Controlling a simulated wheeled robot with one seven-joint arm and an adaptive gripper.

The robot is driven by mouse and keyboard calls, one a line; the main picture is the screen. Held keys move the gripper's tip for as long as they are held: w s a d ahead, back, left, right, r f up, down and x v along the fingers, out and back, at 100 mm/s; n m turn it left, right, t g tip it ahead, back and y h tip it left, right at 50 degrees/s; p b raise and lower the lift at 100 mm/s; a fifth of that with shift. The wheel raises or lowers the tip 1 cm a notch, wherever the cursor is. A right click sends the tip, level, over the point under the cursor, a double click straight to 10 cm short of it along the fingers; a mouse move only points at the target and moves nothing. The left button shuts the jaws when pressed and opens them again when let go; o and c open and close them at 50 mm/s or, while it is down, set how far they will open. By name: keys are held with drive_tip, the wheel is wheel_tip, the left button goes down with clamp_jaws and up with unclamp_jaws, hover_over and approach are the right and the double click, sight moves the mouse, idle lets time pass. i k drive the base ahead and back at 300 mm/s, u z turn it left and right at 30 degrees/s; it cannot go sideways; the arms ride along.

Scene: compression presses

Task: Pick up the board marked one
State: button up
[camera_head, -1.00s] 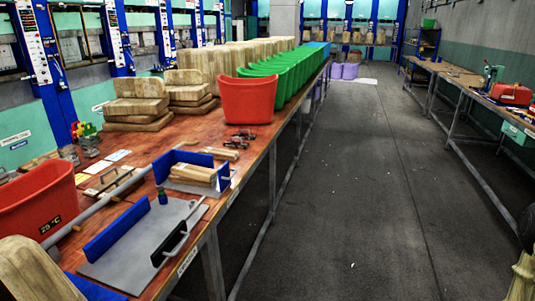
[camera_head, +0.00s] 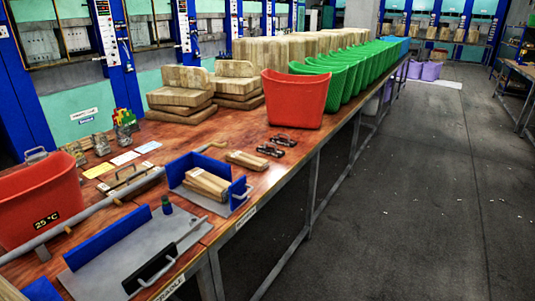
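Several wooden boards lie on the long brown table (camera_head: 215,135). A few boards (camera_head: 206,184) lie in a grey tray with blue end walls (camera_head: 238,192). Another flat board (camera_head: 247,160) lies just behind that tray. Thicker wooden pieces stand in two stacks, a left stack (camera_head: 181,97) and a right stack (camera_head: 237,84). No mark "one" can be read on any board; they are too small or turned away. My gripper is not in view.
A red bin marked 25 °C (camera_head: 38,205) stands at the left, a second red bin (camera_head: 296,98) farther back, with green bins (camera_head: 345,75) behind it. A grey plate with a blue bar (camera_head: 108,235) and black handle lies in front. Dark floor (camera_head: 430,200) is clear at right.

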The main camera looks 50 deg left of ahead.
sight(259, 165)
drive_tip(key=i, duration=2.75)
drive_tip(key=u, duration=3.35)
